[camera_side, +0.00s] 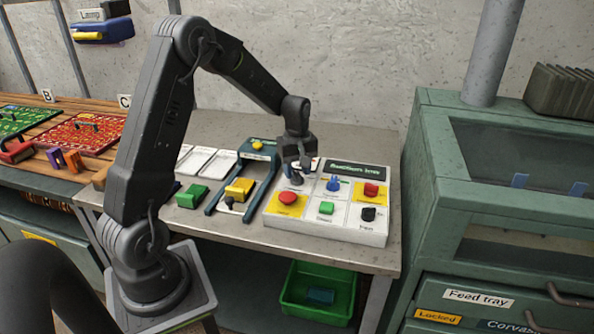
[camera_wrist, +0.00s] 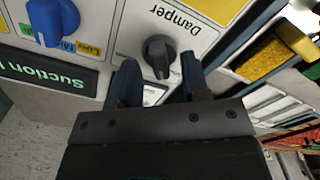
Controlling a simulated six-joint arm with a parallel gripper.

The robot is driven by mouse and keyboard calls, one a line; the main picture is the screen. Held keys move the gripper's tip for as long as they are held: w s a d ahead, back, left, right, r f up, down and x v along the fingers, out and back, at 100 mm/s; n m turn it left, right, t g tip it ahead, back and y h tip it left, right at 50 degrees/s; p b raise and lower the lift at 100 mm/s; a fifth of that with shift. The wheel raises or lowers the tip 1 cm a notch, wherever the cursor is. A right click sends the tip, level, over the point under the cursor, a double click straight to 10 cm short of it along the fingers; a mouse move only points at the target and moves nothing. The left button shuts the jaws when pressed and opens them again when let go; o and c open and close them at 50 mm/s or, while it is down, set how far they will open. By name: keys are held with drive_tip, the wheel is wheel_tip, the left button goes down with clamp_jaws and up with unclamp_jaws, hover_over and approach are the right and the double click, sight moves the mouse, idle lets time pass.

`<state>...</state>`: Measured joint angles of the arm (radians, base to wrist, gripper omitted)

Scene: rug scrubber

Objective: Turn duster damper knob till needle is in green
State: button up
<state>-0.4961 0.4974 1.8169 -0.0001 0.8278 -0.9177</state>
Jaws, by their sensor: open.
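The black damper knob (camera_wrist: 158,54) sits on the white control panel (camera_side: 318,233), beside the printed word "Damper". My gripper (camera_wrist: 158,66) is open, with one dark finger on each side of the knob. Whether the fingers touch it cannot be told. In the side view my gripper (camera_side: 297,177) points down at the panel's upper left, over the knob, and largely hides it. A small pale window (camera_wrist: 153,94) beside the knob is mostly covered by my gripper. No needle or green zone can be made out.
A blue knob (camera_side: 333,184), red buttons (camera_side: 371,190), a green button (camera_side: 326,208) and another black knob (camera_side: 368,214) share the panel. A blue frame with a yellow block (camera_side: 239,189) stands close on the left. A green cabinet (camera_side: 430,190) stands right.

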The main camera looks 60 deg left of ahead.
drive_tip(key=shift+f, duration=0.3)
drive_tip(key=shift+c, duration=0.4)
clamp_jaws()
drive_tip(key=m, duration=0.4)
drive_tip(key=shift+m, duration=2.1)
